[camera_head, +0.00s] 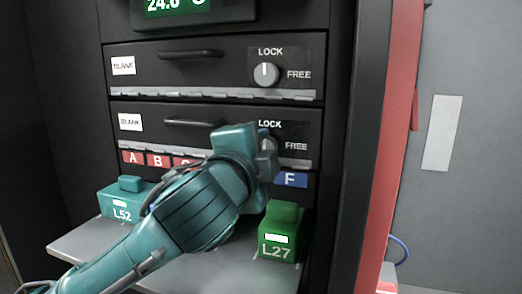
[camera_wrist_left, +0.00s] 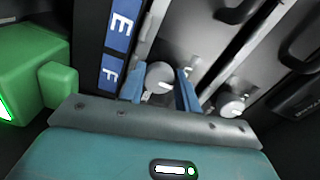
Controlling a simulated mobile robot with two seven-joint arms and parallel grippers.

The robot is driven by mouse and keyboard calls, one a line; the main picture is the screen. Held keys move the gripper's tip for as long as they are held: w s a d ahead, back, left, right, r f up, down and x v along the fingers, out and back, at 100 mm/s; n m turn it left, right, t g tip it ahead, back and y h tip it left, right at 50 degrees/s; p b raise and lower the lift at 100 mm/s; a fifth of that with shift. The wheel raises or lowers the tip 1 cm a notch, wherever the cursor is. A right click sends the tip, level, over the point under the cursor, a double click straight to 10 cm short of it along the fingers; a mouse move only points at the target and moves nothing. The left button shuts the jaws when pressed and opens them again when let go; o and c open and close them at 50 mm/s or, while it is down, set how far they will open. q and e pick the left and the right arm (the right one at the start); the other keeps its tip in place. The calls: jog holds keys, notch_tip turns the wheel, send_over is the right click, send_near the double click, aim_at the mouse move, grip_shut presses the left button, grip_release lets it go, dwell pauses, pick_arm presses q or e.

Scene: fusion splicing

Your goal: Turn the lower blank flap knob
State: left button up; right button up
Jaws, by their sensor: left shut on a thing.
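The lower blank flap (camera_head: 172,137) is a black panel with a BLANK label, a handle and LOCK and FREE marks. Its round grey knob (camera_wrist_left: 160,75) shows in the left wrist view between two blue fingers. My left gripper (camera_wrist_left: 160,92) is shut on this knob. In the head view, my left gripper (camera_head: 266,148) covers most of the knob, so its pointer position cannot be told there. My right gripper is not in view.
The upper blank flap (camera_head: 200,72) has its own knob (camera_head: 266,75), pointing up at LOCK. Below are lettered blue and red labels, a teal L52 block (camera_head: 122,203) and a green L27 block (camera_head: 280,235). A grey shelf (camera_head: 85,240) juts out. A red-edged post (camera_head: 385,150) stands right.

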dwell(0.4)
pick_arm(q)
jog(key=o, duration=1)
jog(key=shift+s, duration=0.1)
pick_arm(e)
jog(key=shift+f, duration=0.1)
pick_arm(q)
jog(key=shift+b+v, duration=1.95)
jog(key=shift+v, duration=4.6)
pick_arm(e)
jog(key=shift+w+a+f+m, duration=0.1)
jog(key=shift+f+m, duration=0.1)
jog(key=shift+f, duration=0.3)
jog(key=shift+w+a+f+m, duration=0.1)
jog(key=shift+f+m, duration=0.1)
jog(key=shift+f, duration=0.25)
